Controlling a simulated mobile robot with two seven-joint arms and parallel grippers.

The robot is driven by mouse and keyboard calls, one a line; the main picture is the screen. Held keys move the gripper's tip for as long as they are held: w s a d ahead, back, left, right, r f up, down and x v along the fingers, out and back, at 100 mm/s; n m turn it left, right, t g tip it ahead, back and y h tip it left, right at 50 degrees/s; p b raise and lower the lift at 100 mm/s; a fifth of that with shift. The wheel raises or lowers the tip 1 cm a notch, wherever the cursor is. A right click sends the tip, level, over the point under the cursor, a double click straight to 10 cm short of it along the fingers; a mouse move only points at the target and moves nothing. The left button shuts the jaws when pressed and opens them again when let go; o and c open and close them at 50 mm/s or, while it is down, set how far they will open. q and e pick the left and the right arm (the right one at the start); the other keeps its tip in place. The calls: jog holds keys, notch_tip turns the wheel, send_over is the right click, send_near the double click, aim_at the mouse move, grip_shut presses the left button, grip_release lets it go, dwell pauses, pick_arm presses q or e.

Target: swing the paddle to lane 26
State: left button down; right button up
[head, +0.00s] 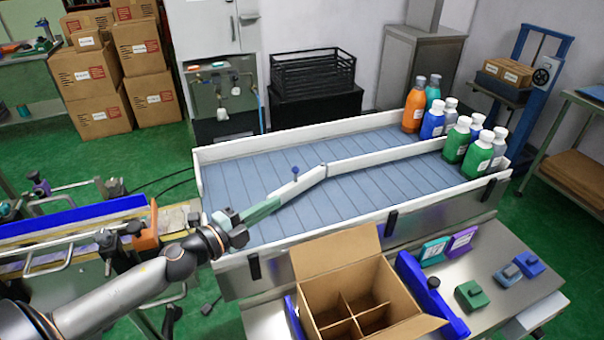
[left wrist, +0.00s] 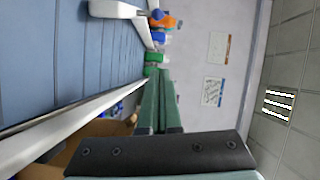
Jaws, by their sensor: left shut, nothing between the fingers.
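The paddle (head: 300,182) is a white bar on the blue-grey slatted conveyor (head: 240,170). It slants from a joint at the end of a long white divider (head: 390,152) down-left toward the near side. A small blue knob (head: 295,171) stands by it. My left gripper (head: 276,203), with green fingers, is shut and empty. Its tips are at the paddle's near-left end; I cannot tell whether they touch. In the left wrist view the shut fingers (left wrist: 160,88) point up the picture, with a white bar (left wrist: 118,9) at the top. No lane number is legible. My right gripper is not in view.
Several bottles (head: 455,139) stand at the conveyor's far right end. White side rails (head: 430,197) border the belt. An open cardboard box (head: 350,285) with dividers stands at the near side, next to a steel table (head: 495,250) with small blocks. The belt's left part is clear.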

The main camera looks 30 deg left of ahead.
aim_at(298, 179)
pick_arm(q)
jog(key=w, duration=0.3)
jog(key=w+f, duration=0.1)
jog(key=w, duration=0.6)
jog(key=shift+w+d+f, duration=0.15)
jog(key=shift+w+d, duration=0.1)
jog(key=shift+w, duration=0.15)
jog(key=shift+w+a, duration=0.25)
jog(key=shift+a, duration=0.25)
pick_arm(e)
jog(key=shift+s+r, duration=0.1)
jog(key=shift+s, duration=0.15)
